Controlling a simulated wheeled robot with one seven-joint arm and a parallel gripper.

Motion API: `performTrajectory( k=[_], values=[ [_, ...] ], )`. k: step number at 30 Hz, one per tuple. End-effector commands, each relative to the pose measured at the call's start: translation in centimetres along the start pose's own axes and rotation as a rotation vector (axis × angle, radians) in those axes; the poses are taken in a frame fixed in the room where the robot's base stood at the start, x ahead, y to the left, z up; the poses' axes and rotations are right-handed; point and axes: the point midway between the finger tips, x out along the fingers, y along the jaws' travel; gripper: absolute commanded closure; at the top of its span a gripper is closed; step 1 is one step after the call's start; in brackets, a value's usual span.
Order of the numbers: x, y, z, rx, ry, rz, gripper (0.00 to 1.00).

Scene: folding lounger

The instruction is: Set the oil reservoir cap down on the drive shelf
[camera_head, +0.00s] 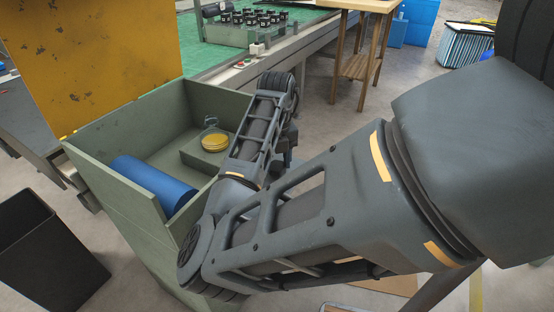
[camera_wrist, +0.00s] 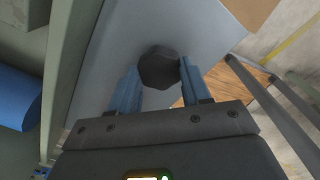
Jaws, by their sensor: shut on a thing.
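The oil reservoir cap, a dark, many-sided round piece (camera_wrist: 158,72), is between the blue fingers of my gripper (camera_wrist: 158,65) in the wrist view. My gripper is shut on it. Behind the cap is a flat pale blue-grey surface (camera_wrist: 120,45), possibly the drive shelf. I cannot tell whether the cap touches it. In the head view my arm hides the cap and most of the gripper, which is just outside the right side of the green housing. Inside it, a round reservoir with yellow oil (camera_head: 214,142) sits on a raised block.
The green housing (camera_head: 118,210) holds a blue cylinder (camera_head: 152,183) on its left, also in the wrist view (camera_wrist: 18,98). A yellow panel (camera_head: 95,60) stands behind it. A black bin (camera_head: 45,250) is at left. A wooden table (camera_head: 352,65) stands behind.

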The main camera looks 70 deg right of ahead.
Motion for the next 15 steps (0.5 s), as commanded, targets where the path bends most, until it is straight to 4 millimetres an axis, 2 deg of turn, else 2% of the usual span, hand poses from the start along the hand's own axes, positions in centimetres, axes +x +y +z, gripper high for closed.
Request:
performTrajectory(
  k=[15],
  values=[
    [0.45, 0.01, 0.00, 0.000, 0.000, 0.000, 0.82]
  ],
)
